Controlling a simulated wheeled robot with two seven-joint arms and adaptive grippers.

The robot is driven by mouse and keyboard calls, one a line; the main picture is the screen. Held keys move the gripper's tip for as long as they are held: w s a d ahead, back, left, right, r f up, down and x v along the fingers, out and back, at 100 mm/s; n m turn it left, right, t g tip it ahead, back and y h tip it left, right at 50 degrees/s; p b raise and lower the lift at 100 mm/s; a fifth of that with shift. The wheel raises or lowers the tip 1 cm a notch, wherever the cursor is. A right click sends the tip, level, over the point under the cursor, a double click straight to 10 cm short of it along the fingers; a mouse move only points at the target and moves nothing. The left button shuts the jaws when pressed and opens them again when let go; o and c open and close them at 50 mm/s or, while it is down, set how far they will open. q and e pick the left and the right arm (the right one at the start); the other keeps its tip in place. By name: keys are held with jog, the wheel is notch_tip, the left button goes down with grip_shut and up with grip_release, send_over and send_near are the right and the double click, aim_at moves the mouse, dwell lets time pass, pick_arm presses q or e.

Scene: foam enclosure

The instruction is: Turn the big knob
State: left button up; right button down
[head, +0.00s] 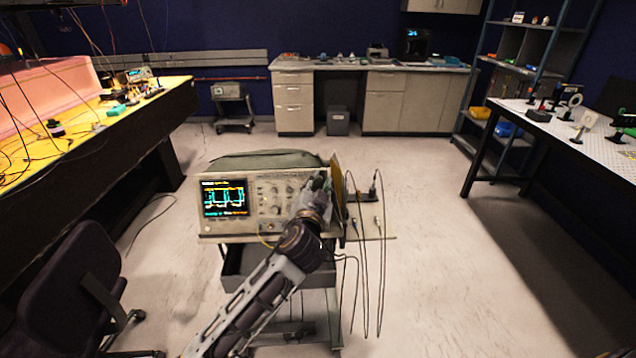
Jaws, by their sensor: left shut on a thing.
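An oscilloscope (262,232) with a lit screen (224,198) stands on a cart in the middle of the head view. Small knobs and buttons show on its front panel, right of the screen. My left gripper (317,187) is at the right part of this panel, with its arm reaching up from the bottom. It is shut on the big knob, which the fingers and wrist hide. The knob's angle cannot be seen. My right gripper is not in view.
Cables (381,270) hang from a small shelf (376,232) right of the oscilloscope. A chair (65,285) stands at lower left. A yellow-topped bench (100,140) is at left and a white-topped bench (560,130) at right. The floor right of the cart is clear.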

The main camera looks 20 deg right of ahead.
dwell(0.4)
pick_arm(q)
jog(key=o, duration=1)
jog(key=shift+s, duration=0.1)
jog(key=shift+v, duration=5.9)
